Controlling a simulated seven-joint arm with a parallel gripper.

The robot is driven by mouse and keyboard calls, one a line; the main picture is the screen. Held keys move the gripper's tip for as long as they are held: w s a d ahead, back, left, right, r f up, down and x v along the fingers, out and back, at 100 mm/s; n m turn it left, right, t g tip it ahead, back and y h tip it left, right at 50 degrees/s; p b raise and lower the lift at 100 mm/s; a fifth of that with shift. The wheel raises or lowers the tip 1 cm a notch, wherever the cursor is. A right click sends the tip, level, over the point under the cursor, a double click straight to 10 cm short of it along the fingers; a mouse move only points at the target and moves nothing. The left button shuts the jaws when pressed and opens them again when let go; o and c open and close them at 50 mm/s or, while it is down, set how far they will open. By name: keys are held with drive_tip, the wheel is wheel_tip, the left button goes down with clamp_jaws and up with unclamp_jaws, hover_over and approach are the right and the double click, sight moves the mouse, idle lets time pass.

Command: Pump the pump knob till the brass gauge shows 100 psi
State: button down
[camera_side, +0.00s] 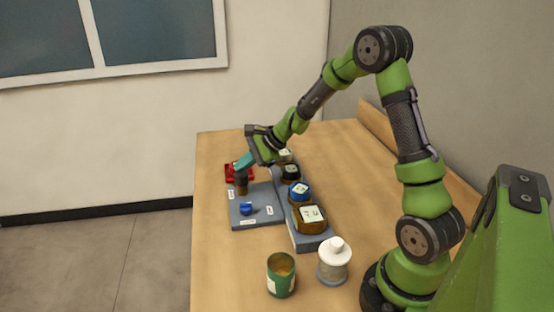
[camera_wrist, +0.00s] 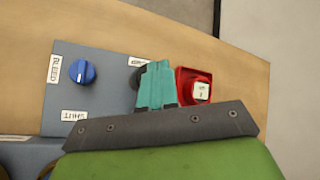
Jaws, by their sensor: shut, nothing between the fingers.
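My gripper (camera_side: 243,162) has teal fingers, shut and empty, pointing down over the far part of the grey panel. The pump knob (camera_side: 241,185), a dark brown upright post, stands right under the fingertips; I cannot tell whether they touch it. In the wrist view the fingers (camera_wrist: 157,88) cover most of a dark round knob (camera_wrist: 137,78). The brass gauge (camera_side: 310,216) is the brownish one at the near end of the gauge row; its reading is too small to make out.
A blue knob (camera_side: 247,209) sits on the panel (camera_wrist: 110,92), near labels reading BLEED and SHUT. Blue (camera_side: 299,191) and black (camera_side: 290,172) gauges stand in the row. A green cup (camera_side: 281,275) and white-topped jar (camera_side: 334,262) stand nearer.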

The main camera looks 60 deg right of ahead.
sight(245, 174)
drive_tip(key=shift+f, duration=1.05)
idle(0.5)
idle(0.4)
drive_tip(key=shift+r, duration=1.5)
drive_tip(key=shift+r, duration=2.55)
